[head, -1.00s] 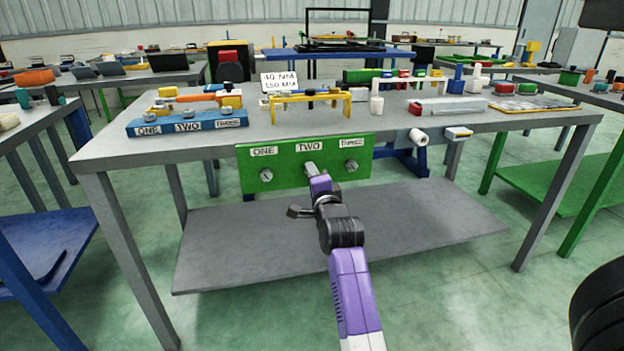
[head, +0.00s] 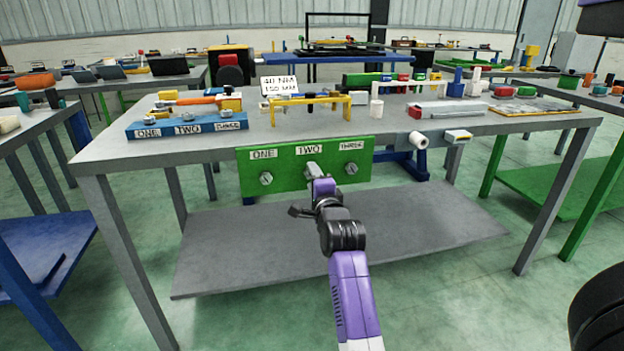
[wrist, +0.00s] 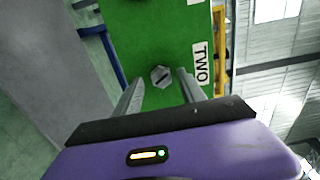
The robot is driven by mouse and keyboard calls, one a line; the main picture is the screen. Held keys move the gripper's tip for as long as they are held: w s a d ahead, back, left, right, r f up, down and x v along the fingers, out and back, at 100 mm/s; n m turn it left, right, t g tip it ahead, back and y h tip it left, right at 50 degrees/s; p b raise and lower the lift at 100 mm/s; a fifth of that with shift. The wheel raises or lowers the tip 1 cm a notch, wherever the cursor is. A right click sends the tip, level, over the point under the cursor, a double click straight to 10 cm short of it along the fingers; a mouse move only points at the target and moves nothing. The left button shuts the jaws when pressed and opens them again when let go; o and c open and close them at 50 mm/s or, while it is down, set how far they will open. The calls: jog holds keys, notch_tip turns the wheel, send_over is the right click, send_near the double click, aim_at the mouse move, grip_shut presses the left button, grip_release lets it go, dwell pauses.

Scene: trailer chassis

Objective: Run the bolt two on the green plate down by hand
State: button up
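The green plate (head: 291,181) hangs upright at the front edge of the grey table, with labels ONE, TWO and THREE. Bolt two (wrist: 160,76) shows in the wrist view as a slotted hex head beside the label TWO (wrist: 200,64). My gripper (wrist: 161,75) is open, with one finger on each side of this bolt head and a small gap visible on both sides. In the head view my gripper (head: 313,170) is in front of the plate under label TWO and hides bolt two. Bolt one (head: 266,178) and bolt three (head: 351,168) stick out to either side.
A blue block (head: 188,128) with its own ONE, TWO, THREE labels stands on the table (head: 240,152) at left. A yellow bridge (head: 309,103) and a 40 NM sign (head: 278,85) stand behind the plate. A lower shelf (head: 240,245) lies below my arm.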

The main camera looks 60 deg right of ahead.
jog(key=shift+a+r, duration=0.1)
jog(key=shift+a, duration=0.05)
jog(key=v, duration=0.7)
jog(key=shift+s+a, duration=0.15)
jog(key=shift+s, duration=0.05)
dwell(0.7)
